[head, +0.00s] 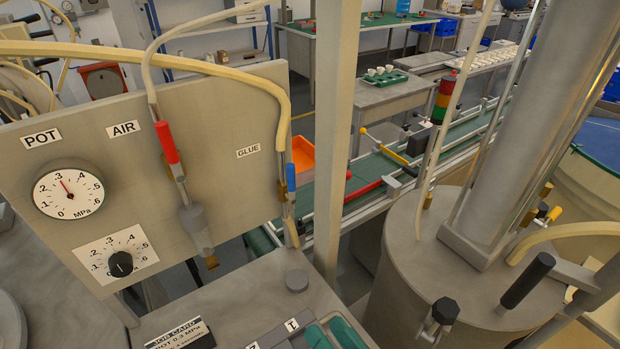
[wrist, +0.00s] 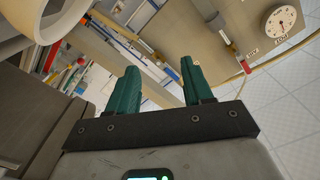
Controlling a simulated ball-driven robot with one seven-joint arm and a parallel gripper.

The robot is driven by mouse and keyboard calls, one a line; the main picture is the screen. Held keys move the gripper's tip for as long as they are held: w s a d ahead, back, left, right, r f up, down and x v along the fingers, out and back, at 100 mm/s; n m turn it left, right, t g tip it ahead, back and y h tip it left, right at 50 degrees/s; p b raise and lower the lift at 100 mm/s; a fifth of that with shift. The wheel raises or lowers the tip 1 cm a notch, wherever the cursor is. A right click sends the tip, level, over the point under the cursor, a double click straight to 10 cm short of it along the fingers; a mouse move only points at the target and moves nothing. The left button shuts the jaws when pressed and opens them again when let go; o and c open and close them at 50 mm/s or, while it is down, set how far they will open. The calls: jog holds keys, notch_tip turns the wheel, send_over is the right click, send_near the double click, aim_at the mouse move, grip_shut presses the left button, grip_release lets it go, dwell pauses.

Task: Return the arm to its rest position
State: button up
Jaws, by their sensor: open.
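My gripper (wrist: 159,68) shows in the wrist view with two dark green fingers spread wide apart. Nothing is between them. The fingers point toward the upper part of that view, with a beige panel and floor beyond. No arm link or gripper can be clearly made out in the head view. Two teal rounded shapes (head: 335,335) sit at its bottom edge, and I cannot tell what they belong to.
A panel (head: 225,120) carries a pressure gauge (head: 68,193), a black knob (head: 121,264) and hoses with a red (head: 166,142) and a blue sleeve (head: 291,177). A post (head: 335,130) stands beside it. A grey pot (head: 410,245) stands right. A job card (head: 180,334) lies in front.

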jog(key=d+f+g+h, duration=0.1)
jog(key=d+f, duration=0.1)
jog(key=d, duration=0.1)
jog(key=d+f+n+g+h, duration=0.1)
jog(key=d+f+g+h, duration=0.1)
jog(key=d, duration=0.2)
jog(key=d+f+g+h, duration=0.1)
jog(key=d+f+h, duration=0.1)
jog(key=d+f, duration=0.1)
jog(key=shift+w+d+n+g, duration=0.15)
jog(key=shift+w+n+g, duration=0.15)
jog(key=shift+w, duration=0.05)
jog(key=s+d+f+m+g+h, duration=0.1)
jog(key=s+d+f+g+h, duration=0.2)
jog(key=d, duration=0.4)
jog(key=s+d+f+m+g+h, duration=0.1)
jog(key=s+d+g+h, duration=0.1)
jog(key=s+d+g, duration=0.3)
jog(key=s+d+f+g, duration=0.1)
jog(key=s+d+f, duration=0.1)
jog(key=s+f, duration=0.3)
jog(key=s, duration=0.4)
jog(key=shift+s+f, duration=0.25)
jog(key=shift+f, duration=0.15)
